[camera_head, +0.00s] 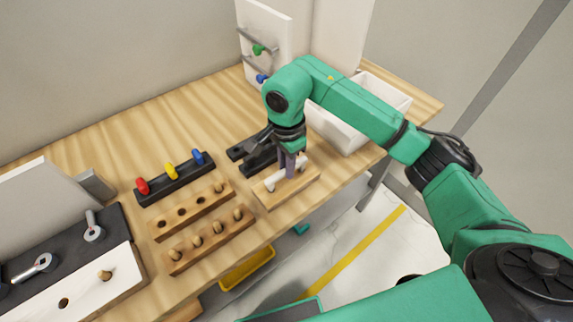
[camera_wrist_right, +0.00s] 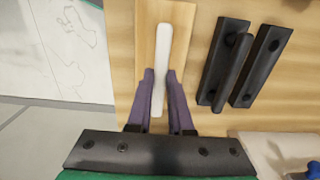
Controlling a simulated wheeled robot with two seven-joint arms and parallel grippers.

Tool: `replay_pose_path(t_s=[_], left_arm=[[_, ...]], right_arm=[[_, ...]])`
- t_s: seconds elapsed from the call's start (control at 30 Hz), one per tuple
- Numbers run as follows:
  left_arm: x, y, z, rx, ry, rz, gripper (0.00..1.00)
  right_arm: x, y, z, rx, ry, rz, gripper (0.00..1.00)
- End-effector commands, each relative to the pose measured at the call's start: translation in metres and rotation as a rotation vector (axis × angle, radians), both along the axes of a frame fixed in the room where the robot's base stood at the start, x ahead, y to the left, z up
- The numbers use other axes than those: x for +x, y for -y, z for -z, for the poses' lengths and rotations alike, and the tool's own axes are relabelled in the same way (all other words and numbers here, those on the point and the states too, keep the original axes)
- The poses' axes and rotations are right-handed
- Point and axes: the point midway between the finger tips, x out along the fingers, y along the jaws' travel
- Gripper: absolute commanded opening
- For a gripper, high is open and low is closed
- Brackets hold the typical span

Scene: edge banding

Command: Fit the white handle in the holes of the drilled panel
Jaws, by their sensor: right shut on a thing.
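My right gripper (camera_head: 290,168) points down over a small wooden block (camera_head: 292,190) and is shut on the white handle (camera_head: 272,184). In the right wrist view the white handle (camera_wrist_right: 162,45) is a straight white bar between the purple fingers (camera_wrist_right: 160,95), lengthwise over the wooden block (camera_wrist_right: 148,30). I cannot tell whether it touches the block. A white panel (camera_head: 85,290) with a dark hole (camera_head: 63,303) and a wooden peg (camera_head: 105,274) lies at the lower left; it looks like the drilled panel. My left gripper is not in view.
Beside my gripper lie black blocks (camera_head: 258,160). Wooden racks hold several pegs (camera_head: 210,238). A black rack holds red, yellow and blue knobs (camera_head: 170,171). A white bin (camera_head: 385,95) stands behind my arm, and a white upright panel (camera_head: 265,30) is at the back. The table's front edge is close to the block.

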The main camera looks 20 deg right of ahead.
Motion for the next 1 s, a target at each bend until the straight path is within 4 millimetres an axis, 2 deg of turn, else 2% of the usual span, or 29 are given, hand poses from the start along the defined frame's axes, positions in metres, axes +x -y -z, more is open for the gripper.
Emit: replay_pose_path(t_s=[0.97,1.0], left_arm=[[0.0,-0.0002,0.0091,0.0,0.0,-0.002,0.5],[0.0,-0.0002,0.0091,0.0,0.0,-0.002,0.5]], right_arm=[[0.0,0.0,0.0088,0.0,0.0,0.0,0.0],[0.0,0.0,0.0088,0.0,0.0,0.0,0.23]])
